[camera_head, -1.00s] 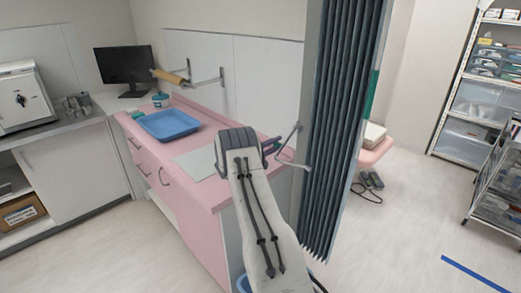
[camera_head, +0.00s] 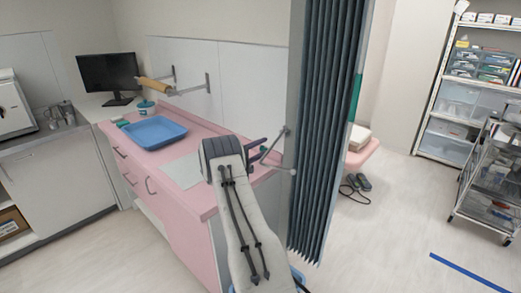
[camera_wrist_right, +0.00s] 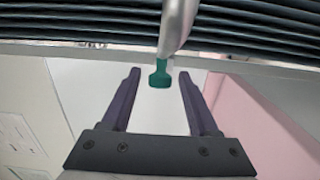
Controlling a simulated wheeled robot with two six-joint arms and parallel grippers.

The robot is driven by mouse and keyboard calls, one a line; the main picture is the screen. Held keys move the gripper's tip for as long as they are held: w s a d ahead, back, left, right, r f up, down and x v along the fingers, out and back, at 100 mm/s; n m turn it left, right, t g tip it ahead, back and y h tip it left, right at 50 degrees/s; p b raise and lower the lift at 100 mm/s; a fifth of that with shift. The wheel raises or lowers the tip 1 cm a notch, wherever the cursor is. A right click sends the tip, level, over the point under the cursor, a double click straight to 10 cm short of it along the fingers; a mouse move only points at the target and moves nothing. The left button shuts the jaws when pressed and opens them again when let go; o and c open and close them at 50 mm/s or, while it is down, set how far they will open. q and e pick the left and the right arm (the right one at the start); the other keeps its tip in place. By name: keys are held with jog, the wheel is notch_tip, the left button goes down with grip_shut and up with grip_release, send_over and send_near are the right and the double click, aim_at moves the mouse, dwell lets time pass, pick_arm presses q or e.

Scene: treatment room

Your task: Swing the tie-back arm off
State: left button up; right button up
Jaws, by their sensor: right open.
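The tie-back arm (camera_head: 273,146) is a thin, bent grey metal rod. It comes from a mount on the wall at the left of the dark pleated curtain (camera_head: 326,130), and its outer end reaches back to the curtain's edge. In the right wrist view a metal rod with a green tip (camera_wrist_right: 160,76) hangs between the fingers in front of the curtain pleats. My right gripper (camera_head: 257,153) is open beside the rod, over the pink counter's right end. In the wrist view its fingers (camera_wrist_right: 160,97) stand clear on both sides of the green tip. My left gripper is out of view.
The pink counter (camera_head: 180,205) holds a blue tray (camera_head: 153,131). A wire cart (camera_head: 490,185) and shelves stand right. The floor (camera_head: 385,235) between curtain and cart is mostly clear.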

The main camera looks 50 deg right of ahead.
jog(key=a+b, duration=0.2)
jog(key=a, duration=0.8)
jog(key=shift+w+a+b, duration=0.2)
jog(key=shift+w+b, duration=0.15)
jog(key=shift+w, duration=0.1)
